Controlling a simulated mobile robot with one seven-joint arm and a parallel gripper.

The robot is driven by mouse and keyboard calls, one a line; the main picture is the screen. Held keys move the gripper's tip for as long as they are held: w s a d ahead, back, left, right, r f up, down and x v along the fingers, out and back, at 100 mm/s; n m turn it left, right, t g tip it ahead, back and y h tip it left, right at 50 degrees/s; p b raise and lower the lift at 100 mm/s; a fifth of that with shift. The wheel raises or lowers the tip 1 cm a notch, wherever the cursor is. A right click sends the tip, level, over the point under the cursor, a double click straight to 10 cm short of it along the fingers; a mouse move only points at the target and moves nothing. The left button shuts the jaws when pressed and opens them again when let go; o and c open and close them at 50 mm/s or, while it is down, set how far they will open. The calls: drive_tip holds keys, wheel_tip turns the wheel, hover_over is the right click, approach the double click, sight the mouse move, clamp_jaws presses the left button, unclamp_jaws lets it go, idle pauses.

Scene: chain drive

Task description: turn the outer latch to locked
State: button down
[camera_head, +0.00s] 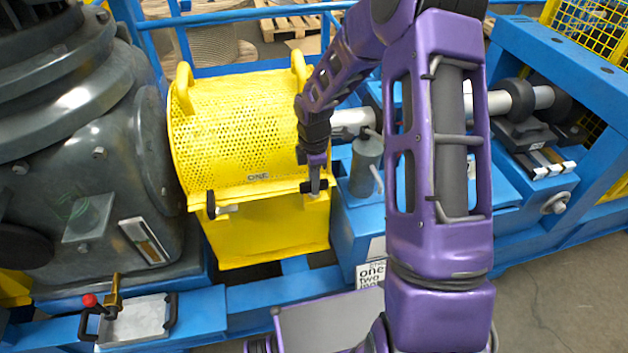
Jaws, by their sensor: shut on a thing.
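A yellow perforated guard (235,130) with a rounded top sits over the drive. It has two small latches along its lower front edge. I take this right latch to be the outer latch.
A grey motor housing (95,150) stands left of the guard. A grey canister (366,160) and shaft (500,103) are right. Blue frame rails (240,300) run in front.

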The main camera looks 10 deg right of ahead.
drive_tip(key=c, duration=0.8)
unclamp_jaws()
drive_tip(key=shift+o, duration=0.2)
wheel_tip(320, 180, up, 18)
drive_tip(key=p, duration=0.2)
drive_tip(key=shift+f, duration=0.25)
